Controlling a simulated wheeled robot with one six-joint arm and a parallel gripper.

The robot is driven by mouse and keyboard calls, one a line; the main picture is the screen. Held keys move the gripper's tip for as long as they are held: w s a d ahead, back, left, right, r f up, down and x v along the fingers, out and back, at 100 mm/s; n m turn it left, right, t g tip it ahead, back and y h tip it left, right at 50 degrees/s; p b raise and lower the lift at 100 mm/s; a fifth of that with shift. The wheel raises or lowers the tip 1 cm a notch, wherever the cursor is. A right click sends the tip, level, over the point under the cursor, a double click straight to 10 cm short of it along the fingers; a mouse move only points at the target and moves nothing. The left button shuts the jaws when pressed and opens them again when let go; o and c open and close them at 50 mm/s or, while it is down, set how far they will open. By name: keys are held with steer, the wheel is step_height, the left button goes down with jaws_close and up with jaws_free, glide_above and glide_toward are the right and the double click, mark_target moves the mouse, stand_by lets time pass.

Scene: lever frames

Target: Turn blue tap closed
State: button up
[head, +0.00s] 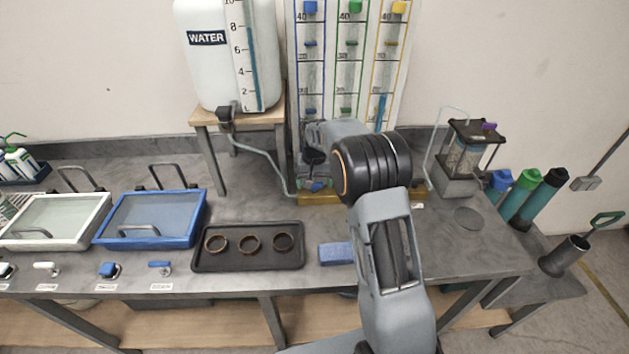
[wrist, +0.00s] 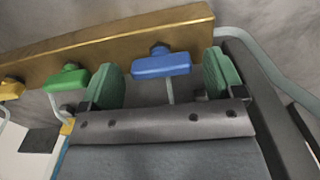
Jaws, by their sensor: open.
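The blue tap (wrist: 162,65) has a flat blue handle and sits on a brass bar (wrist: 110,42) in the wrist view. In the head view the blue tap (head: 318,187) shows small at the foot of the column panel, partly covered by my gripper. My gripper (wrist: 164,80) is open, with one green-padded finger on each side of the blue handle. I see gaps between the pads and the handle; contact does not show. A green tap (wrist: 66,78) stands left of the left finger, and a yellow tap (wrist: 11,89) is at the left edge.
The panel (head: 350,60) with blue, green and yellow columns stands behind the bar. A water tank (head: 225,50) on a wooden stand (head: 205,125) is to the left, with a hose running toward the bar. A black tray (head: 215,262) with rings and a blue block (head: 336,253) lie in front.

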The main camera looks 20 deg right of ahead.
steer(key=shift+r, duration=0.1)
step_height(320, 180, up, 14)
steer(key=shift+f+b, duration=0.2)
steer(key=shift+b, duration=0.1)
stand_by(0.4)
step_height(320, 180, down, 4)
steer(key=s+n, duration=0.1)
steer(key=s, duration=0.1)
steer(key=s+r+n+t, duration=0.1)
steer(key=s+t, duration=0.3)
steer(key=s, duration=2.2)
steer(key=shift+s+r, duration=0.15)
steer(key=shift+r, duration=0.05)
steer(key=shift+a, duration=0.1)
